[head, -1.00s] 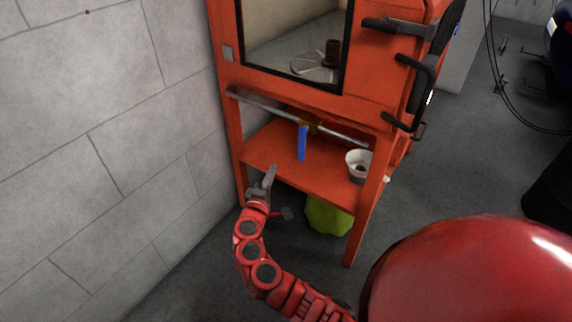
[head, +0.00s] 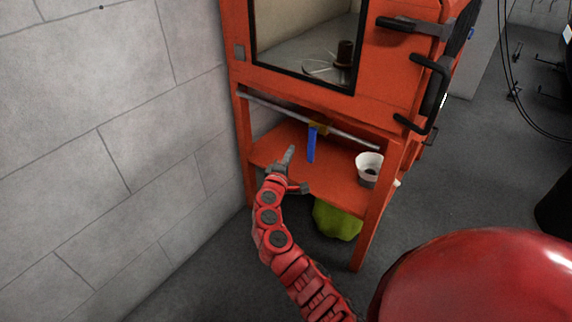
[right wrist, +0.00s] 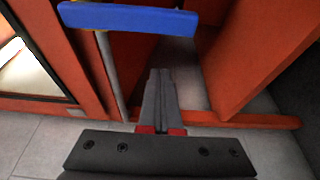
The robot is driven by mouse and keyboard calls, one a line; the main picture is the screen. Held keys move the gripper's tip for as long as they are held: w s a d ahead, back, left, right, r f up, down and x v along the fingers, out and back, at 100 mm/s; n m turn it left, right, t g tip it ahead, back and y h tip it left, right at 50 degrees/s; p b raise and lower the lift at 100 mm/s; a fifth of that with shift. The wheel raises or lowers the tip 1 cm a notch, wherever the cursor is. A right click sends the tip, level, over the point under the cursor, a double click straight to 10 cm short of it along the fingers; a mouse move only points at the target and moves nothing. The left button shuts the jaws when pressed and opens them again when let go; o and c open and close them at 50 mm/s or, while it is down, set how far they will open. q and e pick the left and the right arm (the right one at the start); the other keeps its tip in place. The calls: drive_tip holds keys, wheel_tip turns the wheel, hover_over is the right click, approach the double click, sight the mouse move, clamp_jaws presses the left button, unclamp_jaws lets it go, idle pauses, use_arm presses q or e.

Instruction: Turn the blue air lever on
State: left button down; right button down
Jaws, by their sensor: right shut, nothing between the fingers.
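The blue air lever (head: 311,145) hangs down from a brass valve (head: 319,128) on a grey pipe (head: 345,130), crosswise to the pipe. In the right wrist view the lever (right wrist: 130,19) spans the top left, with the pipe (right wrist: 109,75) running down behind it. My right gripper (head: 290,150) is just left of the lever in the head view, its fingers pointing up, shut and empty. In the wrist view its closed fingertips (right wrist: 160,72) are below the lever with a visible gap between them. My left gripper is out of view.
The orange cabinet (head: 300,88) stands over an open shelf (head: 338,183). A white cup (head: 368,168) sits at the shelf's right. A green bag-like object (head: 337,219) lies below. A block wall (head: 130,130) is close on the left. Black handles (head: 430,90) stick out on the cabinet's right.

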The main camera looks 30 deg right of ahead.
sight(314, 143)
drive_tip(key=shift+s+d, duration=0.5)
drive_tip(key=shift+s, duration=0.3)
drive_tip(key=shift+s+d, duration=0.5)
drive_tip(key=shift+s, duration=0.3)
